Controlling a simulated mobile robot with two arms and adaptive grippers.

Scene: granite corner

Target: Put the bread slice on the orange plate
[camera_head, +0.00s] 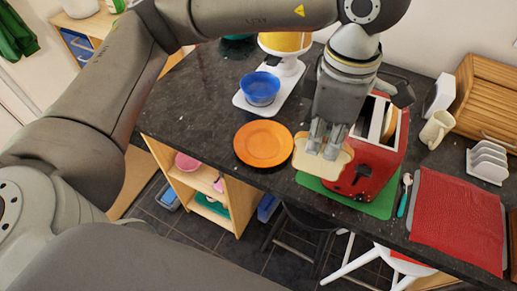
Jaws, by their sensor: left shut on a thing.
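The orange plate (263,144) lies empty and flat on the dark granite counter, left of the red toaster (375,165). My left gripper (326,142) points down in front of the toaster and is shut on the bread slice (318,163). The slice is just right of the plate, near its rim, over the edge of the green mat (381,207). I cannot tell how high it is above the mat. Another bread slice (392,124) shows in the toaster's slot. My right gripper is not in view.
A red cloth (459,220), a cream mug (436,130), a white rack (487,161) and a wooden bread box (487,100) are on the right. The counter left of the plate is clear.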

